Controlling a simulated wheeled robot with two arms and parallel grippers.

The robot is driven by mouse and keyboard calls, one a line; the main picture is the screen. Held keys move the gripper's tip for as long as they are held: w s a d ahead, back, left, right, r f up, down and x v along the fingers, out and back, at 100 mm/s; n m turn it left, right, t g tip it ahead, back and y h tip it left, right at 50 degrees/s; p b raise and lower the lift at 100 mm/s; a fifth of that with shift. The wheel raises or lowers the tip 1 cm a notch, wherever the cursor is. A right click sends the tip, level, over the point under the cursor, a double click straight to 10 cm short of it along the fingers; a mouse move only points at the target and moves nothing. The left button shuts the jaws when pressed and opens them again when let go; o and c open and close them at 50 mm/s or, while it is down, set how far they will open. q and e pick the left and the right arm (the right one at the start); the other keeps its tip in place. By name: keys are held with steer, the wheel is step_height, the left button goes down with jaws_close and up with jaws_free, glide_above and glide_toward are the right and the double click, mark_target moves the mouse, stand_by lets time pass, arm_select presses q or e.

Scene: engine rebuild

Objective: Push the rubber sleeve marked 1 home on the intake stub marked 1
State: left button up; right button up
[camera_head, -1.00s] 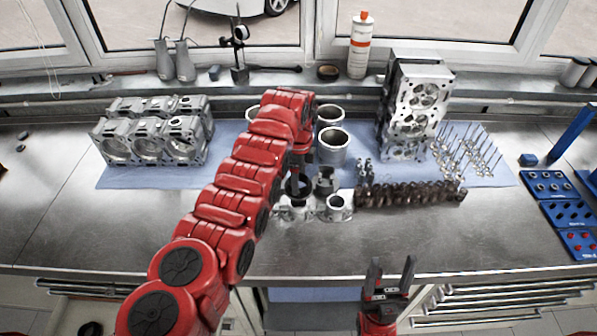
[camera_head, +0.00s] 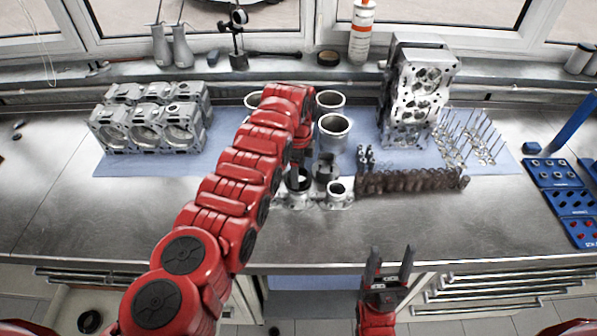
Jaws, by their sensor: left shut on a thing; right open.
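The red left arm reaches in from the left over the bench. My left gripper (camera_head: 298,165) points down and is shut on a black rubber sleeve (camera_head: 299,184). The sleeve is at the left intake stub (camera_head: 295,200), a pale metal flanged piece. I cannot tell how far the sleeve sits on it, and no number is readable. A second metal stub (camera_head: 339,193) with an open top stands just to the right. Another dark rubber sleeve (camera_head: 326,168) stands behind it. My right gripper (camera_head: 388,268) is open and empty, pointing up in front of the bench edge.
Cylinder liners (camera_head: 334,130) stand on the blue mat (camera_head: 230,152) behind. A row of brown springs (camera_head: 411,181) lies to the right, with a cylinder head (camera_head: 416,100) and valves (camera_head: 468,140) beyond. An engine block (camera_head: 150,122) sits left. The front of the bench (camera_head: 160,212) is clear.

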arm_select(q)
steer(key=shift+f+b, duration=0.2)
steer(key=shift+b, duration=0.2)
stand_by(0.7)
steer(key=shift+f+b, duration=0.75)
steer(key=shift+b, duration=0.15)
stand_by(0.8)
steer(key=shift+f+b, duration=0.35)
steer(key=shift+b, duration=0.1)
steer(key=o, duration=0.8)
steer(key=c, duration=0.8)
steer(key=shift+o, duration=0.2)
